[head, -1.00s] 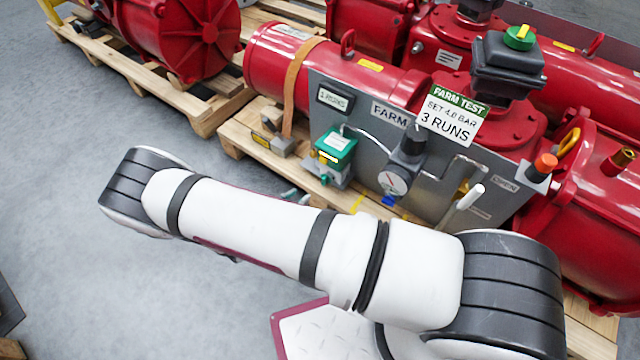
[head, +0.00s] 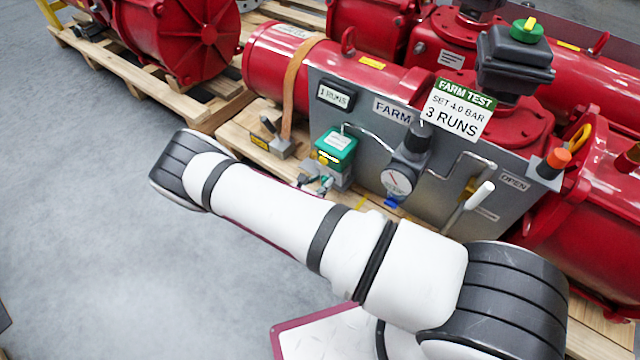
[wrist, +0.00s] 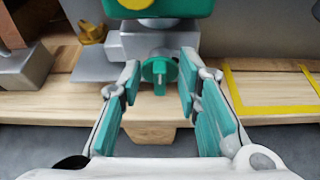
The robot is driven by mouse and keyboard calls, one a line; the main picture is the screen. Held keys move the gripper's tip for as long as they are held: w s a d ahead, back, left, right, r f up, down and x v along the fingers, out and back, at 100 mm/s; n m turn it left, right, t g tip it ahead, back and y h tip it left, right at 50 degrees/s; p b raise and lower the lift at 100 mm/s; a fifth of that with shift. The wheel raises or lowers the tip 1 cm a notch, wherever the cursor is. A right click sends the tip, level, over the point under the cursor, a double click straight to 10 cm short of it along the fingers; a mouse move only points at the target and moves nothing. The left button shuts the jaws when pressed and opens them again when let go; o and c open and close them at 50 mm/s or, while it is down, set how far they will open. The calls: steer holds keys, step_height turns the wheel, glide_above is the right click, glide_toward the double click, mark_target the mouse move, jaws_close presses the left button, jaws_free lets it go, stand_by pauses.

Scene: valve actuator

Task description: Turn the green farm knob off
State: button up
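The green knob (wrist: 159,73) sits on the front of a grey block, below a green box (wrist: 150,8), in the wrist view. Its raised grip bar points up and down. My gripper (wrist: 159,82) is open, its teal-padded fingers on the left and right of the knob with gaps on both sides. Whether the fingertips reach the knob in depth I cannot tell. In the head view my gripper (head: 318,184) is just in front of the green box (head: 336,143) and its block, and the knob is not clearly visible there.
The grey FARM panel (head: 350,122) carries a pressure gauge (head: 396,181), pipes and a white-handled lever (head: 481,194) to the right. A brass fitting (wrist: 92,32) stands left of the block. The wooden pallet edge (wrist: 60,104) runs below. Open floor lies left.

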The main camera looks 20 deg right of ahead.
steer(key=shift+c, duration=0.6)
jaws_close()
